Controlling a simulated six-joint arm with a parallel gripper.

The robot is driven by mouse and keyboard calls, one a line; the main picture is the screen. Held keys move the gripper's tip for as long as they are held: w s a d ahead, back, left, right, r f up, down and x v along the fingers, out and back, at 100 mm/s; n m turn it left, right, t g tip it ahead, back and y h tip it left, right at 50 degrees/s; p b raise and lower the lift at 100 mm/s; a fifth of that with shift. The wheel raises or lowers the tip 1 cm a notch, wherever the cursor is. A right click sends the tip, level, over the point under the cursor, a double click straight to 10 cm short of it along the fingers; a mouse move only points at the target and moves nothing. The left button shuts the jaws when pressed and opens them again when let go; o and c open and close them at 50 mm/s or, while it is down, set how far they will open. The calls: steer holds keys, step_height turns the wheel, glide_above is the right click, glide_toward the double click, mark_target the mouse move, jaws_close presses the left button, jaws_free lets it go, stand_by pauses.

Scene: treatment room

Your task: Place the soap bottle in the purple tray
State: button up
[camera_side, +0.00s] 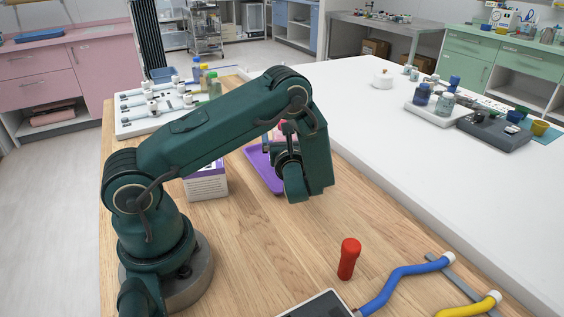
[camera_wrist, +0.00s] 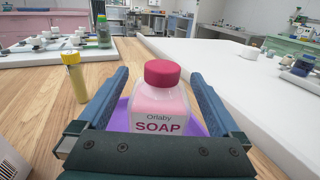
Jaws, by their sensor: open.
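The soap bottle (camera_wrist: 161,103) is clear with pink contents, a dark pink cap and a label reading SOAP. In the wrist view it stands upright between the two spread fingers of my gripper (camera_wrist: 162,95), with gaps on both sides. The purple tray (camera_wrist: 115,117) shows behind and around the bottle's lower part; the bottle's base is hidden, so I cannot tell whether it rests in the tray. In the side view the purple tray (camera_side: 259,171) lies on the wooden table, partly behind my gripper (camera_side: 296,190). Only a bit of pink of the bottle shows there, behind my arm.
A yellow-capped tube (camera_wrist: 76,78) stands left of the bottle. A white and purple box (camera_side: 207,185) is beside the tray. A white rack (camera_side: 150,112) is at the back left.

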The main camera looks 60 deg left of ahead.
steer(key=v, duration=1)
steer(key=shift+s+d, duration=0.1)
steer(key=shift+d, duration=0.05)
steer(key=s+d+r+n+g+h, duration=0.1)
steer(key=s+r+n+g+h, duration=0.3)
steer(key=s+n+g+h, duration=0.6)
steer(key=s+d+r+n+t+h, duration=0.1)
steer(key=d+r+n+t+h, duration=0.1)
steer(key=d+n, duration=0.4)
steer(key=s+d+r+n+t+h, duration=0.2)
steer(key=d+r+n+t+h, duration=0.1)
steer(key=d+n+t, duration=0.3)
steer(key=shift+d+t+h, duration=0.4)
steer(key=shift+d+h, duration=0.1)
steer(key=shift+h, duration=0.3)
